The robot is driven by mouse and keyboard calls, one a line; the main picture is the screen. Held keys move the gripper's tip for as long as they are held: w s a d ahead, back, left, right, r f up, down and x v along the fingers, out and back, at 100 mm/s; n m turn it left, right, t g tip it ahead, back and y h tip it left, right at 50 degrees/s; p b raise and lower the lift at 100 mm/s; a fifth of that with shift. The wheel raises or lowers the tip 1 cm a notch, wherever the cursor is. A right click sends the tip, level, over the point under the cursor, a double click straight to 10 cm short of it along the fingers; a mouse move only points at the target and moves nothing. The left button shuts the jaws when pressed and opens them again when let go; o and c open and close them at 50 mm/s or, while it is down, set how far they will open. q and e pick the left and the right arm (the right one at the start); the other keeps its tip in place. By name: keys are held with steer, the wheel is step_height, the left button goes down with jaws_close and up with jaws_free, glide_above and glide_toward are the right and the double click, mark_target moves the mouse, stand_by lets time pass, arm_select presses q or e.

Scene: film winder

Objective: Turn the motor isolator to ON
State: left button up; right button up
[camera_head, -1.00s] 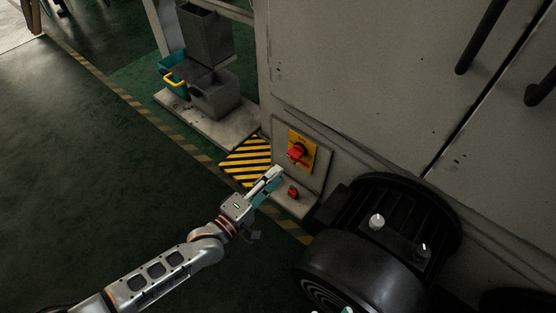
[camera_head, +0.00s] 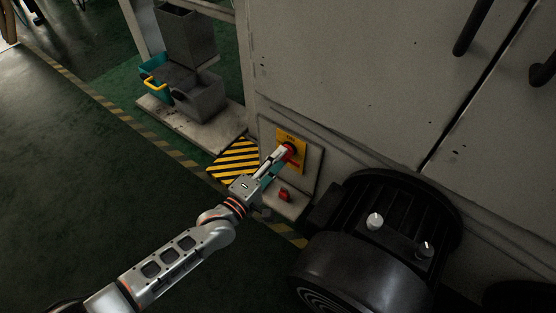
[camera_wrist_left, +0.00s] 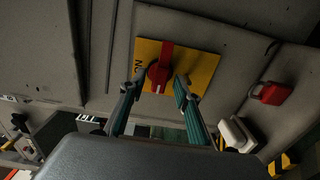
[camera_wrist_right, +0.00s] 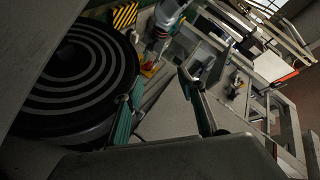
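The motor isolator is a red rotary knob (camera_head: 290,148) on a yellow plate (camera_head: 291,134), low on the grey machine's side. In the left wrist view, the knob (camera_wrist_left: 160,68) has its handle running roughly up and down the picture. Lettering that seems to read ON is on the plate's left part. My left gripper (camera_head: 281,159) is at the plate; its open fingers (camera_wrist_left: 159,83) stand on either side of the knob's lower end, with small gaps visible. My right gripper (camera_wrist_right: 160,88) is open and empty, beside a large black ringed round part (camera_wrist_right: 75,75).
A black motor (camera_head: 375,235) stands right of the isolator. A small red object (camera_head: 285,196) is on the machine below the plate. A striped floor patch (camera_head: 236,160) and grey bins (camera_head: 200,95) on a low platform lie left. Green floor is open at left.

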arm_select(q)
jaws_close()
steer(key=shift+m, duration=0.3)
steer(key=shift+m+p, duration=0.75)
steer(key=shift+m, duration=7.75)
arm_select(e)
steer(key=shift+w+d+n, duration=0.1)
steer(key=shift+d+n, duration=0.45)
steer(key=shift+n, duration=0.45)
arm_select(q)
jaws_free()
steer(key=v, duration=1.2)
